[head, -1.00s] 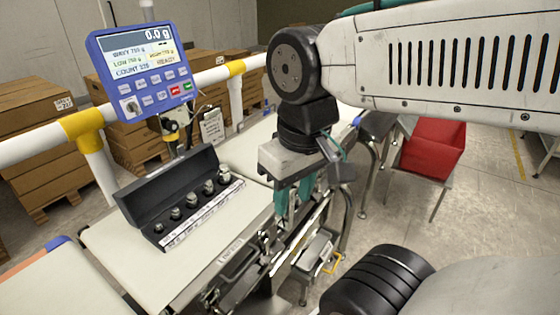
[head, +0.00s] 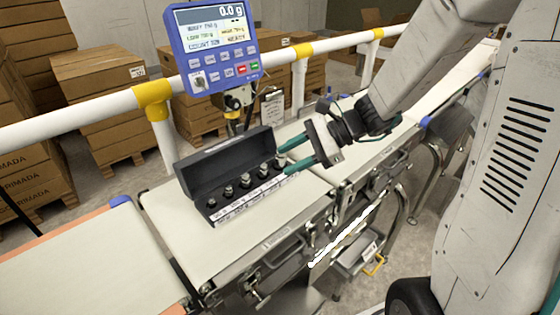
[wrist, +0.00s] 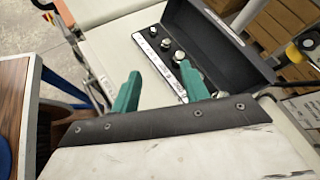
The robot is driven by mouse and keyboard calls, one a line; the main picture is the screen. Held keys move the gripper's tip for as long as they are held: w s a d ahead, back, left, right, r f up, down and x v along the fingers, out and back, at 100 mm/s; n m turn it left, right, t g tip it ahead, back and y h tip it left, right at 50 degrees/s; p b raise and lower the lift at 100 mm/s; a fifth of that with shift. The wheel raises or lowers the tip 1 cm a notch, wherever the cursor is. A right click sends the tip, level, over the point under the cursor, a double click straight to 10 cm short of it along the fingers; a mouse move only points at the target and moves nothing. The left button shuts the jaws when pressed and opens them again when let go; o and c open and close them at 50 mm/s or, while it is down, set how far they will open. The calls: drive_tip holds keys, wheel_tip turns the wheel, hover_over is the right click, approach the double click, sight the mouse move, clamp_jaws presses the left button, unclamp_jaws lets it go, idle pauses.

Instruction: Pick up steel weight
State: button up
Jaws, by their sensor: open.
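Several steel weights (head: 245,180) of graded size stand upright in a row in an open black case (head: 222,163) on the belt. In the wrist view, some of the weights (wrist: 166,44) show in the case, and the one nearest my gripper is partly hidden by a finger. My gripper (head: 288,157) is open and empty, with its green fingertips pointing left at the right end of the case. The fingers sit close to the weight at that end; I cannot tell whether they touch the case. The wrist view shows both green fingers (wrist: 158,92) spread apart.
A blue weighing display (head: 216,50) reading 0.0 g stands behind the case. A white and yellow rail (head: 100,112) runs behind the belt (head: 205,240). Stacked cartons (head: 95,88) stand beyond it. The belt left of the case is clear.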

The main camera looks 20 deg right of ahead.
sight(285, 157)
drive_tip(key=w+d+f+m+t, duration=0.1)
drive_tip(key=w+d+f+m, duration=0.1)
drive_tip(key=m, duration=0.1)
drive_tip(key=w+d+f+m+t, duration=0.2)
drive_tip(key=w+f+m, duration=0.1)
drive_tip(key=w+d+f+m+t, duration=0.1)
drive_tip(key=w+d+f+m, duration=0.1)
drive_tip(key=w+d, duration=0.1)
drive_tip(key=shift+f+m+t+h, duration=0.3)
drive_tip(key=shift+m+t+h, duration=0.1)
drive_tip(key=shift+w+f, duration=0.25)
drive_tip(key=shift+w, duration=0.05)
drive_tip(key=x, duration=0.7)
drive_tip(key=shift+w+a+r, duration=0.1)
drive_tip(key=shift+w+r, duration=0.2)
drive_tip(key=shift+w, duration=0.05)
clamp_jaws()
